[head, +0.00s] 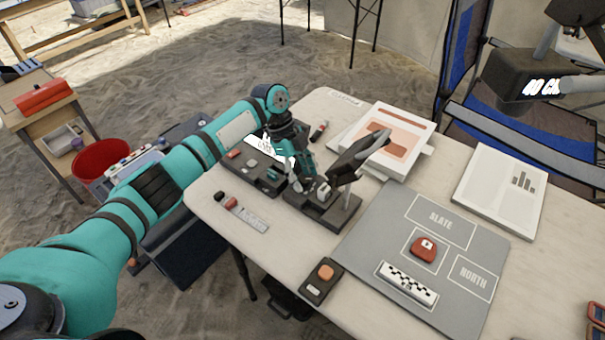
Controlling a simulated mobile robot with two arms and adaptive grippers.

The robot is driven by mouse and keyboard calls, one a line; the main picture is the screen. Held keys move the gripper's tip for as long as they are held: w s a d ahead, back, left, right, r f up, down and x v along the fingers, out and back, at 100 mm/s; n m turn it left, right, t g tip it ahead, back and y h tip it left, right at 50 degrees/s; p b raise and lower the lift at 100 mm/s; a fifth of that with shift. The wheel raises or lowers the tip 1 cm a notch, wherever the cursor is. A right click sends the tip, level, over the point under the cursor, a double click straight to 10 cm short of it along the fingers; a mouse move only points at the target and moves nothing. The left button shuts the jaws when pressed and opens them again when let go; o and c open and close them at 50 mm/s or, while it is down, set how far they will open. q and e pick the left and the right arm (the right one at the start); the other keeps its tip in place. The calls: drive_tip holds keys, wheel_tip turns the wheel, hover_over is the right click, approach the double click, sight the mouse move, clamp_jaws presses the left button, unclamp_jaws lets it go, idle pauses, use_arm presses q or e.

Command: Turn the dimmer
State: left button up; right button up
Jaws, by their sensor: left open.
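A dark desk lamp with a tilted black head (358,150) stands on the table. Its dark base (338,215) carries a small light-grey knob (323,194), which looks like the dimmer. My left gripper (311,184) is open and points down at the left part of the base, right beside the knob. The fingers partly overlap the base, and I cannot tell whether they touch the knob. A black box with a round orange button (325,272) lies at the front edge of the table. My right gripper is out of view.
A dark tray (262,178) with small pieces lies left of the lamp. A grey sorting mat (380,235) holds a red piece (424,249) and a checkered scale bar (408,284). Papers (385,140) and a white booklet (500,190) lie behind.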

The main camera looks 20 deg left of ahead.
use_arm(q)
drive_tip(key=v, duration=1.2)
